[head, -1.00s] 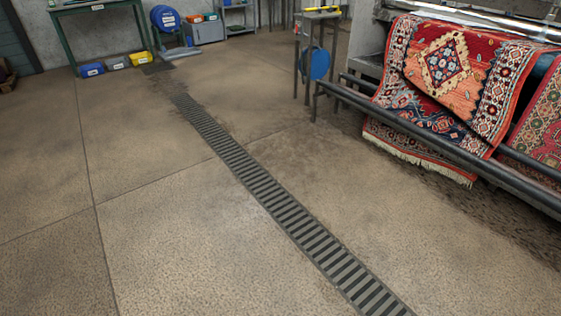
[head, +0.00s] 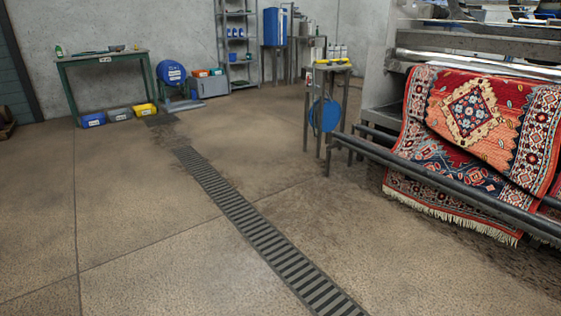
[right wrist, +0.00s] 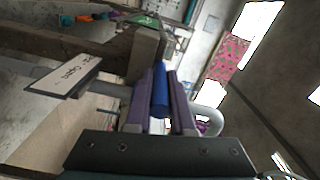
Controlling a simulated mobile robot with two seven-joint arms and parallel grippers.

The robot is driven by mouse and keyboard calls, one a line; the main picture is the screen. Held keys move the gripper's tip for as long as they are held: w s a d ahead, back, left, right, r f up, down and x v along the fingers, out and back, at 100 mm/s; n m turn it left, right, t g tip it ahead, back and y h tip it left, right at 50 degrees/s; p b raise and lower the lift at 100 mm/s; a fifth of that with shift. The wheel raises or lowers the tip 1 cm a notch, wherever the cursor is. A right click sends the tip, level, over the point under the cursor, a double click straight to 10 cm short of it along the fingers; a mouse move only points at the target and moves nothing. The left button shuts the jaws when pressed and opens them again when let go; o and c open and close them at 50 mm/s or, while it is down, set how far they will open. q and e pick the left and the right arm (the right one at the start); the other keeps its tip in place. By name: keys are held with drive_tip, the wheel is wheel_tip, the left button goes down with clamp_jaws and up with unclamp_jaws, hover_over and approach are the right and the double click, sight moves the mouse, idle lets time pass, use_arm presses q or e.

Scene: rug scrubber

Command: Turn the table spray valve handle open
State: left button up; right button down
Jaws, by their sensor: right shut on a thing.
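In the right wrist view, the purple fingers of my right gripper (right wrist: 161,100) are shut around a blue bar-shaped handle (right wrist: 160,88). It appears to be the valve handle. A pale label plate (right wrist: 64,77) with dark writing, turned sideways, is left of the fingers. I cannot read the writing surely. A grey block (right wrist: 143,55) stands just beyond the fingertips. The valve body is mostly hidden behind the fingers. Neither gripper shows in the head view, and my left gripper is in no view.
In the head view, a floor drain (head: 245,218) crosses the open concrete floor. A patterned rug (head: 475,125) hangs over a machine with dark rails (head: 430,176) at right. A green table (head: 100,57), bins and shelves stand at the back wall. A small stand (head: 328,66) is near the machine.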

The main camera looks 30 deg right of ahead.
drive_tip(key=c, duration=0.8)
unclamp_jaws()
drive_tip(key=w, duration=1)
drive_tip(key=shift+a, duration=0.2)
